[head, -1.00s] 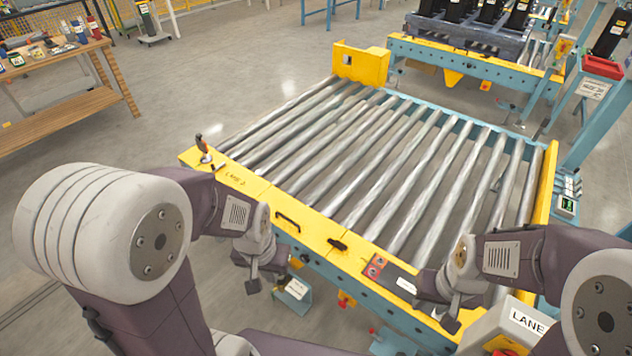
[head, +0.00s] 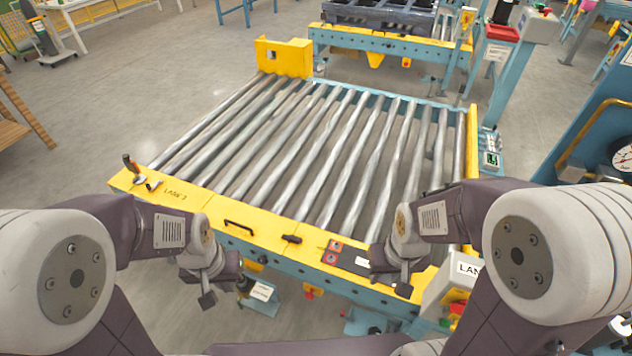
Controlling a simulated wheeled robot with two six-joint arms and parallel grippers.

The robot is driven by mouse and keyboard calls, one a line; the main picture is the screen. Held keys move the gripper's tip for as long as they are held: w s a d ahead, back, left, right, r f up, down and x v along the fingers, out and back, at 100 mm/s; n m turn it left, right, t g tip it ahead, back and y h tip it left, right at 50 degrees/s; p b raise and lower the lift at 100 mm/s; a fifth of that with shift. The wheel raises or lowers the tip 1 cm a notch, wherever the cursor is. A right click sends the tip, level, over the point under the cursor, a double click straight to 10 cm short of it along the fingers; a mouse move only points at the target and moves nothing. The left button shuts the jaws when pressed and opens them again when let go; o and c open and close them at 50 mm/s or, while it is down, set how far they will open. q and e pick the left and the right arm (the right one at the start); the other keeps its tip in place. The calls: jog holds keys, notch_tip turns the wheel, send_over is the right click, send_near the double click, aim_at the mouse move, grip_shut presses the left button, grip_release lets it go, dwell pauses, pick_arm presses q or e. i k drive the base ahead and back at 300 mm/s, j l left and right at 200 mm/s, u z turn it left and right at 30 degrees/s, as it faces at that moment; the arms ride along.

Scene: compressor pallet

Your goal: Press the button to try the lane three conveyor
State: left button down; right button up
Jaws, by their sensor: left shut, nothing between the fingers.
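The roller conveyor (head: 290,150) fills the middle of the head view. Its yellow front rail (head: 205,200) is marked LANE 3. A small panel with two red controls (head: 331,252) is set in the front rail. A grey control box (head: 440,294) with a partly hidden label starting "LAN" stands at the front right, with coloured buttons (head: 457,308) on its lower face, partly cut by my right arm. My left gripper (head: 208,299) is shut and empty, in front of the rail. My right gripper (head: 403,289) hangs near the rail, left of the box; its fingers are too small to judge.
An orange-handled lever (head: 131,165) stands at the rail's left end. A yellow end block (head: 283,57) is at the far left corner. Another conveyor (head: 390,45) lies behind. A blue frame with a gauge (head: 622,157) stands at right. The floor at left is open.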

aim_at(445, 323)
jog(key=k+l+z, duration=0.1)
jog(key=z, duration=0.35)
jog(key=l+z, duration=0.3)
jog(key=z, duration=0.15)
jog(key=l+z, duration=0.25)
jog(key=z, duration=0.2)
